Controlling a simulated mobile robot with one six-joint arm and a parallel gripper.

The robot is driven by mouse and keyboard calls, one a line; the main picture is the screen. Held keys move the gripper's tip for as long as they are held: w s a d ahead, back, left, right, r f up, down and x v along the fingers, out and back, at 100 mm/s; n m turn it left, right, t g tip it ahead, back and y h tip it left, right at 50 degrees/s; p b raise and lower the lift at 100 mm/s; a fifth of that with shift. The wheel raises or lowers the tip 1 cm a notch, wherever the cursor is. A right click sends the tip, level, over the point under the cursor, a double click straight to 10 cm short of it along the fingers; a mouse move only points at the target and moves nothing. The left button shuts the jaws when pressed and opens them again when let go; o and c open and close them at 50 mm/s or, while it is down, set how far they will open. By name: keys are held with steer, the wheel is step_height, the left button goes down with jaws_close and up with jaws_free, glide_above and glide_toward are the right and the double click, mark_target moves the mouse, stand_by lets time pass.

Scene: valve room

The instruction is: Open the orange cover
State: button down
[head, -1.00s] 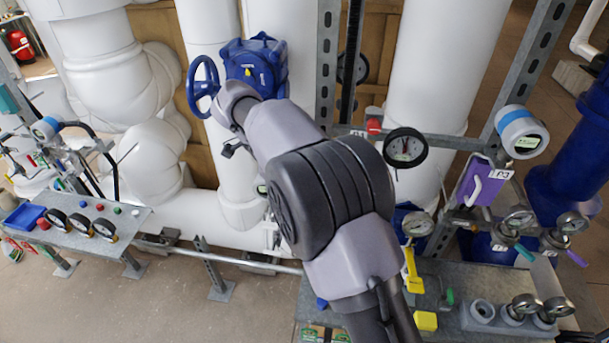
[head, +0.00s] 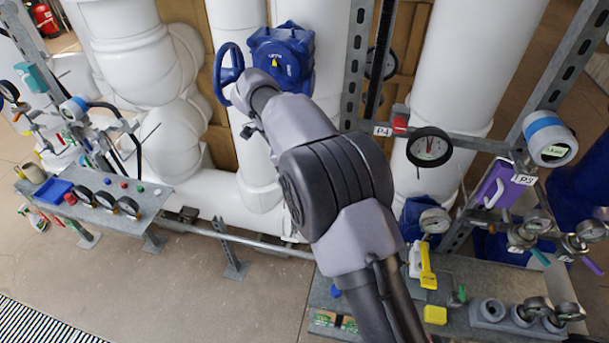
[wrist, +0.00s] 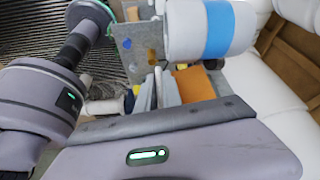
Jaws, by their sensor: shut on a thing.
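The orange cover (wrist: 193,84) shows in the wrist view as a flat orange panel just above the middle. Pale grey finger-like parts of my gripper (wrist: 166,87) stand against its left side, and the jaws are shut on it. The exact contact is small and partly hidden by my own wrist housing in the foreground. In the head view my arm reaches up and left from the bottom edge, and it hides both the cover and my gripper.
A white cylinder with a blue band (wrist: 205,30) is close above the cover in the wrist view. In the head view, a blue handwheel valve (head: 284,57) and white pipes stand behind my arm. A gauge (head: 429,147) and bench (head: 462,322) are right; a gauge table (head: 150,218) is left.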

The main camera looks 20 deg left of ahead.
steer(key=shift+r, duration=0.1)
steer(key=c, duration=1.5)
jaws_free()
steer(key=p+v, duration=1.2)
steer(key=v, duration=0.5)
steer(key=shift+r, duration=0.2)
steer(key=shift+d, duration=0.1)
